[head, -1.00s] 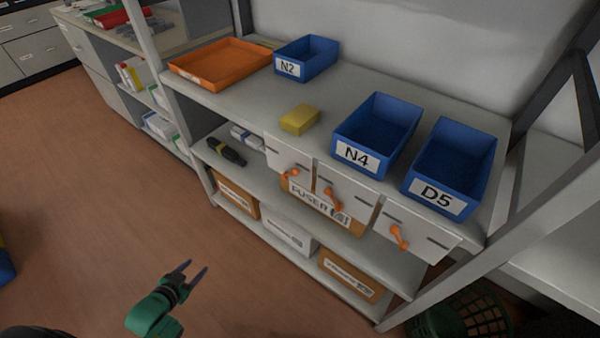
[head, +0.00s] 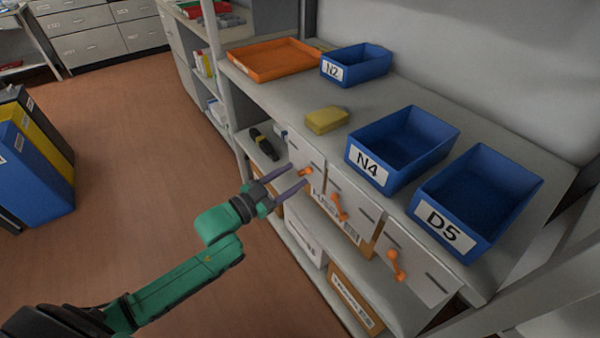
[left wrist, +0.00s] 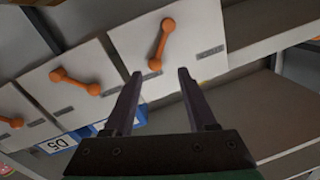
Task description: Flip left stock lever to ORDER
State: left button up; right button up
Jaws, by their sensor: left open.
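The left stock lever (head: 306,172) is a small orange handle on the leftmost white panel (head: 298,152) at the shelf front. My left gripper (head: 297,177) is open and empty, its two dark fingers pointing at this panel close to the lever. In the left wrist view the lever (left wrist: 161,45) is a tilted orange dumbbell shape just beyond and between the open fingertips (left wrist: 160,74); no contact shows. A middle lever (head: 339,207) and a right lever (head: 396,265) sit on neighbouring panels. The words on the panels are too small to read. My right gripper is out of view.
Blue bins N4 (head: 372,172) and D5 (head: 440,232) stand on the shelf top above the panels, with N2 (head: 340,75), a yellow box (head: 326,120) and an orange tray (head: 235,62) further left. Cartons fill the lower shelves.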

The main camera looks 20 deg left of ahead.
aim_at(300, 172)
pick_arm(q)
jog(key=x, duration=0.3)
jog(key=shift+w+d, duration=0.1)
grip_shut()
jog(key=shift+s+d+f+m, duration=0.2)
jog(key=shift+s+f+m, duration=0.15)
jog(key=shift+m, duration=0.55)
grip_release()
jog(key=v, duration=1.4)
jog(key=shift+s+a+p, duration=0.2)
jog(key=shift+p, duration=0.1)
jog(key=shift+f, duration=0.15)
